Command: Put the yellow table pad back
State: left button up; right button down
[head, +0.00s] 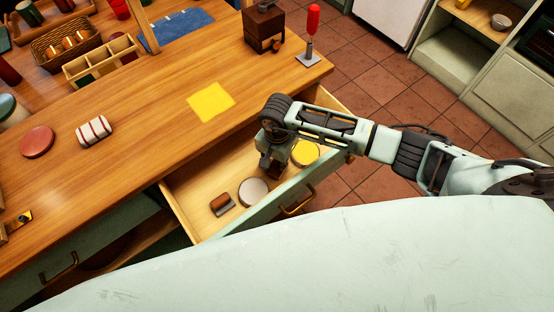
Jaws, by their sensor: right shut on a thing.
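A round yellow pad (306,152) with a pale side is in the open drawer (185,207), at its right end. My right gripper (270,169) reaches down into the drawer, right beside the pad's left edge. It is shut, seemingly on this pad; the wrist and fingers hide the contact. A flat yellow square (211,102) lies on the wooden table (150,85), above the drawer. My left gripper is not in view.
A white round piece (253,192) and a small brown block (222,204) lie in the drawer. On the table are a red disc (37,142), a striped piece (94,131), a wooden divided tray (103,62), a grinder (264,27) and a red-handled tool (311,30).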

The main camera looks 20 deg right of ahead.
jog(key=shift+f, duration=0.1)
jog(key=shift+f, duration=0.1)
jog(key=c, duration=2)
grip_release()
jog(key=o, duration=0.4)
jog(key=shift+o, duration=0.2)
